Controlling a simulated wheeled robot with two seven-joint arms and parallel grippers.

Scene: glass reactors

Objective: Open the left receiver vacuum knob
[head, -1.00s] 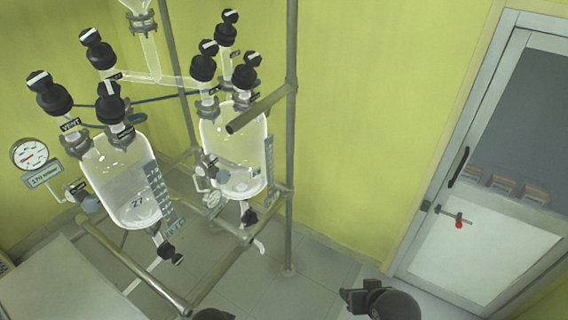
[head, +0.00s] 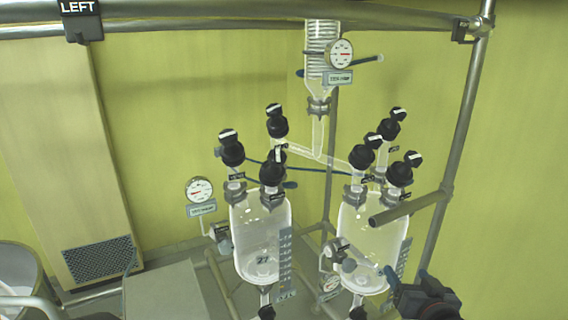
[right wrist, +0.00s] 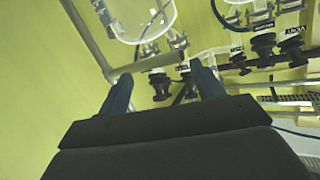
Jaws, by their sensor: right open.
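The left receiver (head: 262,240) is a clear glass vessel at centre in the head view. Black knobs with white marks stand on its top: a left one (head: 231,150), a rear one (head: 277,122) and a front one (head: 272,172). Their small labels are too small to read, so I cannot tell which is the vacuum knob. My right gripper (head: 425,298) is at the lower right, in front of the right receiver and well apart from these knobs. In the right wrist view its two blue fingers (right wrist: 158,72) are spread and nothing is between them. My left gripper is out of view.
The right receiver (head: 368,235) has its own black knobs. A metal stub bar (head: 405,208) juts out in front of it. A gauge (head: 199,190) stands left of the left receiver, and a condenser (head: 322,60) hangs above. A LEFT sign (head: 79,8) hangs on the top rail.

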